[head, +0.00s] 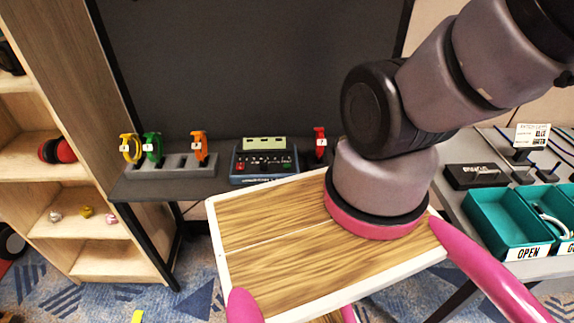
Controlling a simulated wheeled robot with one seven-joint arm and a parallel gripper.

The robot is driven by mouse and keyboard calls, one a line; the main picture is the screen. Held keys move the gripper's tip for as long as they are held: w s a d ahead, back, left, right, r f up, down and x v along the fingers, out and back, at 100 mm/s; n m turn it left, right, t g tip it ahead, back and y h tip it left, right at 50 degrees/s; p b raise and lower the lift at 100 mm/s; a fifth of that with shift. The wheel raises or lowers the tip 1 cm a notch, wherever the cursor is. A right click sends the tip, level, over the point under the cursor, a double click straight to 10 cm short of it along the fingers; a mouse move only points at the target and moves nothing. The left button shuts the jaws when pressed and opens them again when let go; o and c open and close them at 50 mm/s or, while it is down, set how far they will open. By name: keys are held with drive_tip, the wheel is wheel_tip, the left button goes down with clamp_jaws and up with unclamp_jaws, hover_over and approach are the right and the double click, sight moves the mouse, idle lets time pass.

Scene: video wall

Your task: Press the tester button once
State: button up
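The tester (264,160) is a dark blue box with a pale display on top, standing on the dark grey counter just beyond my wooden deck. A small red button (240,167) shows at the left of its front panel, below the display. Other small keys and markings on the panel are too small to read. I cannot tell for certain which one is the tester button. My arm rises from the deck to the right of the tester and leaves the picture at the upper right. My gripper is not in view.
A grey rack (176,165) with yellow, green and orange banded items stands left of the tester. A red item (319,144) stands close at its right. Teal bins (497,221) and a black box (476,176) are on the right table. A wooden shelf (85,185) is at left.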

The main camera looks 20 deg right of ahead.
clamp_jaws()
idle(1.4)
